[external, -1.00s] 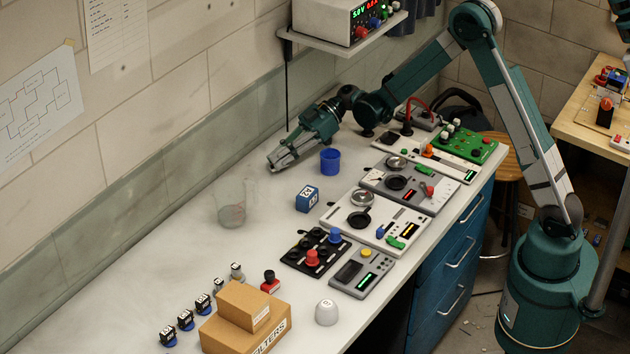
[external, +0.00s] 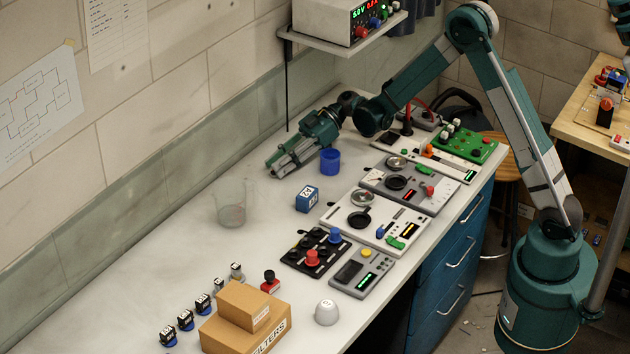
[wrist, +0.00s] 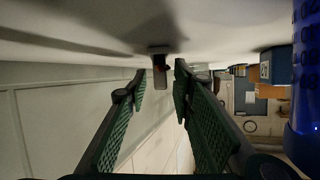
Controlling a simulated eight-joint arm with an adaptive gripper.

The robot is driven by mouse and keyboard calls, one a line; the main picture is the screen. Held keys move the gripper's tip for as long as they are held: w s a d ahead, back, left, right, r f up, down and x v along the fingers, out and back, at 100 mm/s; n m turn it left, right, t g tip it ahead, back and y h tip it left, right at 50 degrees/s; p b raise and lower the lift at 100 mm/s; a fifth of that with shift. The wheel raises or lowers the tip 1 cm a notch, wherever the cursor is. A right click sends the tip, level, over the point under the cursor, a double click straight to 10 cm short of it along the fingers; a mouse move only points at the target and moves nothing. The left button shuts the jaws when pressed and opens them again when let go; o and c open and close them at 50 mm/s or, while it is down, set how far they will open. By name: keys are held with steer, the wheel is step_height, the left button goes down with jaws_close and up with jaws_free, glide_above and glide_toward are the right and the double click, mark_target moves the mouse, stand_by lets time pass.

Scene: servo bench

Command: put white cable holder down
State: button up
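In the external view my gripper (external: 275,168) is low over the back of the bench, left of the blue cup; the holder cannot be made out there.
The blue cup (external: 330,161) stands close to the right of my gripper; its side also shows in the wrist view (wrist: 306,85). A clear beaker (external: 232,212) and a blue box (external: 307,199) stand nearer. The wall runs close behind. The bench left of the beaker is clear.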

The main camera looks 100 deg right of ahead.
steer(key=shift+r, duration=0.15)
steer(key=shift+s+d+r, duration=0.1)
steer(key=shift+s, duration=0.05)
steer(key=p+v, duration=0.2)
steer(key=v, duration=0.9)
steer(key=shift+s+r, duration=0.15)
steer(key=shift+s, duration=0.1)
stand_by(0.5)
steer(key=shift+w+a+r, duration=0.25)
steer(key=shift+a, duration=0.25)
steer(key=a+r+m+g+h, duration=0.1)
steer(key=a+r+g, duration=0.15)
steer(key=a, duration=0.85)
steer(key=a+r+m+g, duration=0.1)
steer(key=a+r, duration=0.3)
steer(key=a, duration=0.6)
steer(key=a+r+m+g+h, duration=0.1)
steer(key=a+r, duration=0.3)
steer(key=a, duration=0.7)
steer(key=s+a+r+m+h, duration=0.1)
steer(key=s+a+h, duration=0.3)
steer(key=s+a, duration=1.8)
steer(key=shift+s+a+r, duration=0.2)
steer(key=shift+s+a, duration=0.2)
steer(key=shift+a, duration=0.2)
